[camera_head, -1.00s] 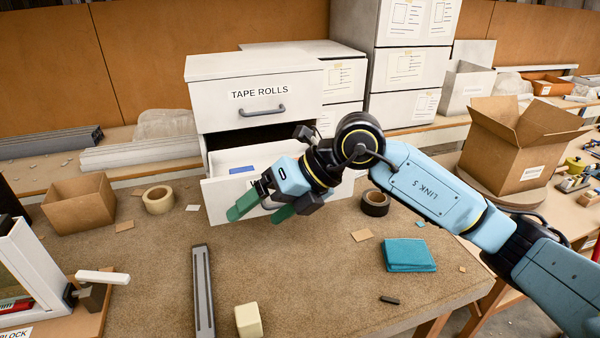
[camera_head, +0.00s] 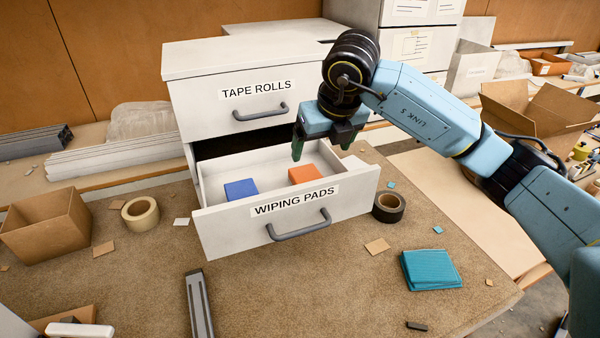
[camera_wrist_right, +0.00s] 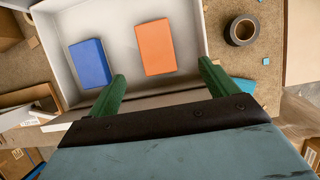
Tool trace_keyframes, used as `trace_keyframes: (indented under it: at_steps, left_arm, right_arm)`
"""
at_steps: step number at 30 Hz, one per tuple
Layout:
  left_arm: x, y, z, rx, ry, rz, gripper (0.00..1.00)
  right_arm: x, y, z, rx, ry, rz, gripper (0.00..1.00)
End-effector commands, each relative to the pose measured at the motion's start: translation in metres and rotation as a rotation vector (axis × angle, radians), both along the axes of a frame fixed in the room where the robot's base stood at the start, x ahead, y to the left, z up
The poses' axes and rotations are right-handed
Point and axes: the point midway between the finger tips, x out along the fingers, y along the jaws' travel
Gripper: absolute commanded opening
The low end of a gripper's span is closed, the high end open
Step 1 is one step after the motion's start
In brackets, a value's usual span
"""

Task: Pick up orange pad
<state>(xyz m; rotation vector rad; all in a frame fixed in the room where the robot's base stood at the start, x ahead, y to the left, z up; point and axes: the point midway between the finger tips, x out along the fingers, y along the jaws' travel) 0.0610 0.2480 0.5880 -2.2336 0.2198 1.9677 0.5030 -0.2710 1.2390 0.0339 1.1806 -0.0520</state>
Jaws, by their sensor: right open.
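The orange pad (camera_head: 304,174) lies flat in the open drawer (camera_head: 236,222) labelled WIPING PADS, to the right of a blue pad (camera_head: 240,189). In the right wrist view the orange pad (camera_wrist_right: 155,47) lies ahead of the fingertips, with the blue pad (camera_wrist_right: 90,63) to its left. My right gripper (camera_head: 312,146) is above the drawer, fingers pointing down over the orange pad's area. Its green fingers are open and empty in the right wrist view (camera_wrist_right: 163,72), apart from the pad. My left gripper is not in view.
The TAPE ROLLS drawer (camera_head: 220,103) above is closed. A black tape roll (camera_head: 388,207) and a folded teal cloth (camera_head: 431,270) lie right of the open drawer. A beige tape roll (camera_head: 141,214) and a cardboard box (camera_head: 45,230) stand left.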

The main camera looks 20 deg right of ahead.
Motion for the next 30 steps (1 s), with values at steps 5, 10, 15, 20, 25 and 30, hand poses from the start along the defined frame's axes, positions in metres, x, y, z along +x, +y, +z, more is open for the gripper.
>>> trace_keyframes:
  at_steps: [5, 10, 15, 20, 25, 30]
  left_arm:
    - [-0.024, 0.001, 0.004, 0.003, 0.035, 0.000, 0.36]
    - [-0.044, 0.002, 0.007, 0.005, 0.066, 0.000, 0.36]
    - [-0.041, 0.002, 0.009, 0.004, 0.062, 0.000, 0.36]
    - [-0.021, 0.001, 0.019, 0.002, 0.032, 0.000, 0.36]
    - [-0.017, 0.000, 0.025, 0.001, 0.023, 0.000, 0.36]
    - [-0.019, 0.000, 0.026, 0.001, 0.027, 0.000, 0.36]
  right_arm:
    - [0.012, 0.000, -0.032, 0.001, 0.008, -0.001, 0.85]
    - [0.023, 0.000, -0.058, 0.001, 0.004, 0.000, 0.85]
    - [0.028, 0.000, -0.069, 0.000, 0.002, 0.002, 0.85]
    - [0.037, 0.004, -0.084, 0.000, 0.006, 0.000, 0.85]
    - [0.049, 0.006, -0.106, 0.001, 0.005, 0.000, 0.85]
    - [0.052, 0.005, -0.115, 0.000, 0.002, 0.001, 0.85]
